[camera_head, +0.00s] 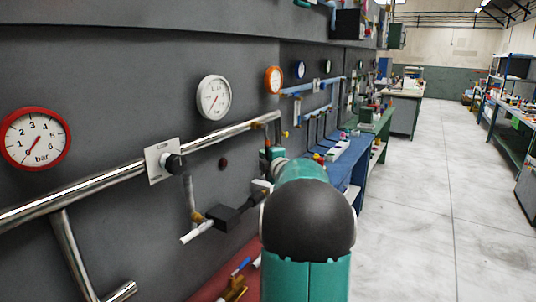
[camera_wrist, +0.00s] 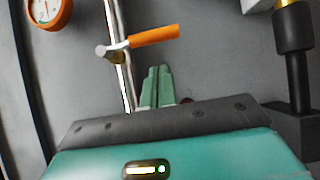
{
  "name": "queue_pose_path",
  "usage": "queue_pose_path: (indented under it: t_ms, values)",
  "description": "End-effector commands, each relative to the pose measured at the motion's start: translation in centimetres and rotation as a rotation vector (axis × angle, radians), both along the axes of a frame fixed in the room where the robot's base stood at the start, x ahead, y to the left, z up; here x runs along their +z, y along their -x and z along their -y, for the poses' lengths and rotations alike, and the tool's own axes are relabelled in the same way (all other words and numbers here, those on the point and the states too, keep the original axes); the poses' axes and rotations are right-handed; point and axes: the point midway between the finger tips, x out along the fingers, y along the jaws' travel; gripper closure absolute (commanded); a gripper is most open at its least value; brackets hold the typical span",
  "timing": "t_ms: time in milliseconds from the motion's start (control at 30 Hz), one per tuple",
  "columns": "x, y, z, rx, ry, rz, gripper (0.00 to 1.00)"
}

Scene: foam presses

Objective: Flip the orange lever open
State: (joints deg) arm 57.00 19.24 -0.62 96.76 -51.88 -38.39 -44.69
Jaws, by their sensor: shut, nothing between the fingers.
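The orange lever (camera_wrist: 155,35) shows in the upper middle of the wrist view. It sticks out to the right from a metal valve fitting (camera_wrist: 112,50) on a shiny pipe (camera_wrist: 122,75), tilted slightly up at its right end. In the head view I cannot make out the lever; my own arm blocks part of the wall there.
An orange-rimmed gauge (camera_wrist: 45,12) is at upper left in the wrist view, and a black cylinder with a brass collar (camera_wrist: 293,45) is at right. In the head view, a red gauge (camera_head: 35,138), a white gauge (camera_head: 214,97) and pipes line the dark wall. The floor (camera_head: 440,200) at right is clear.

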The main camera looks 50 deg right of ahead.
Motion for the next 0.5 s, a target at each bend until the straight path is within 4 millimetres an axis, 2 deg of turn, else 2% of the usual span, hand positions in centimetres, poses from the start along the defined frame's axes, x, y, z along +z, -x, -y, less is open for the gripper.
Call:
queue_pose_path:
  t_ms: [33,200,500]
  values:
    - [-0.1,-0.1,1.0,-0.003,0.0,-0.001,1.0]
    - [0.0,-0.5,2.4,-0.002,0.001,0.0,1.0]
    - [0.0,-0.6,2.7,-0.002,0.0,-0.001,1.0]
